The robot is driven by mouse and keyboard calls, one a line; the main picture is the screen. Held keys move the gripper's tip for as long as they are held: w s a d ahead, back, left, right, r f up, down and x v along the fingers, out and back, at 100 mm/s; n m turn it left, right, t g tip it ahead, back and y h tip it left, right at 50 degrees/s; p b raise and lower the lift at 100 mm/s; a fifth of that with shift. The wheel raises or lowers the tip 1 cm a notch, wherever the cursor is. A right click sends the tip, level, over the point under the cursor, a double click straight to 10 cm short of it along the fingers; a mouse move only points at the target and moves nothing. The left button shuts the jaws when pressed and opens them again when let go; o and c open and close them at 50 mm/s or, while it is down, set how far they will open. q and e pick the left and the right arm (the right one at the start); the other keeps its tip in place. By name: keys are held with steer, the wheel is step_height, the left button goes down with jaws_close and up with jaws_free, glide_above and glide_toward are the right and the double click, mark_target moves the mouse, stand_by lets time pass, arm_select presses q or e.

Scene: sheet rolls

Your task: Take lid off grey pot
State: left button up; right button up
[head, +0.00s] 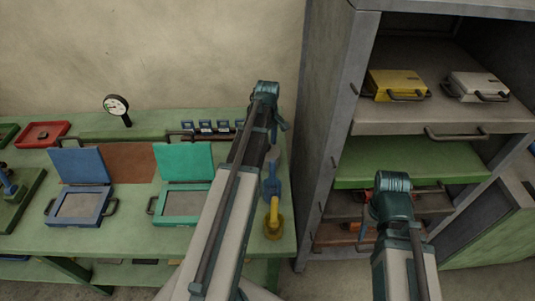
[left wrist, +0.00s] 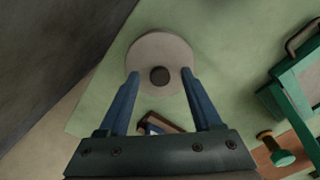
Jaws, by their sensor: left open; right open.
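In the left wrist view, the grey pot shows from above as a round pale grey lid (left wrist: 160,45) with a dark round knob (left wrist: 160,76). My left gripper (left wrist: 160,73) is open, its two blue fingers either side of the knob. I cannot tell whether they touch it, and the pot's body is hidden under the lid. In the head view my left arm reaches over the right end of the green bench and largely hides the pot. My right gripper (head: 393,188) is open in front of the shelf cabinet, its fingers mostly hidden.
The green bench (head: 120,240) holds an open blue case (head: 80,203), an open green case (head: 183,203), a yellow tool (head: 273,220) and a gauge (head: 116,105). The grey cabinet (head: 340,120) on the right has shelves with yellow (head: 395,82) and white (head: 477,85) cases.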

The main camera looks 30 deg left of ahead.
arm_select(q)
jaws_close()
steer(key=shift+r, duration=0.1)
stand_by(0.3)
steer(key=shift+r+p, duration=0.55)
steer(key=shift+p, duration=0.05)
step_height(320, 180, up, 3)
steer(key=p, duration=0.3)
steer(key=s+a, duration=0.3)
steer(key=s, duration=1.2)
steer(key=shift+s+a+r+p, duration=0.3)
steer(key=shift+a+r+p, duration=0.05)
steer(key=shift+p, duration=0.05)
